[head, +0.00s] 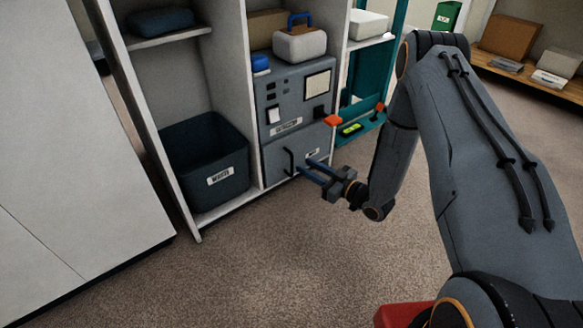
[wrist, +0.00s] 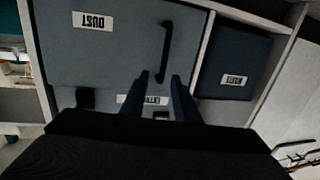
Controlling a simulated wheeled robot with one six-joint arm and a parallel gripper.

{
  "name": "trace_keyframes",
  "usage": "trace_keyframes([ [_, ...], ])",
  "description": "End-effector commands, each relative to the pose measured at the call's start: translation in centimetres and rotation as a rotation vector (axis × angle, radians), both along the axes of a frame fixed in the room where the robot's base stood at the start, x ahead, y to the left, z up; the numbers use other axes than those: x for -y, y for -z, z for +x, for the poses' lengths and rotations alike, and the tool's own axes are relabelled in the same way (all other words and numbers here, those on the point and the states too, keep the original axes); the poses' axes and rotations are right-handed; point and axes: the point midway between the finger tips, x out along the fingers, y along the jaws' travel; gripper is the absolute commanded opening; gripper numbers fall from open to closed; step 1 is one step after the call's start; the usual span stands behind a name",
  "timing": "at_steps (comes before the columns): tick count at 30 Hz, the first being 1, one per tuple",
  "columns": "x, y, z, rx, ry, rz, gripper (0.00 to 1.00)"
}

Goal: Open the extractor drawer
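The extractor (head: 290,100) is a grey cabinet in the shelving. Its drawer (head: 275,163) is the lower front panel and looks closed, flush with the body. The drawer carries a black bar handle (head: 289,162), which also shows in the wrist view (wrist: 166,45), with a DUST label (wrist: 93,21) beside it. My gripper (head: 306,170) is in front of the drawer, close to the handle. In the wrist view my gripper (wrist: 160,77) has its two fingers apart. The handle's near end appears between the fingertips; I cannot tell whether they straddle it in depth.
A dark labelled bin (head: 205,165) stands in the compartment left of the extractor. A white case with a blue handle (head: 300,43) sits on top of the extractor. A teal rack (head: 372,85) stands to its right. The carpet (head: 260,255) in front is clear.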

Motion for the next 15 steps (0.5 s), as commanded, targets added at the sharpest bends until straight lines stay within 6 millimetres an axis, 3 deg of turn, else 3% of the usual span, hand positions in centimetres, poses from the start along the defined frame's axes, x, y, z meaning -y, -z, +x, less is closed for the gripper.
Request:
trace_keyframes([
  [5, -0.1, 1.0, -0.5, 0.02, -0.012, 0.043, 0.28],
  [15, -3.6, 1.0, 2.7, 0.022, -0.014, 0.043, 0.28],
])
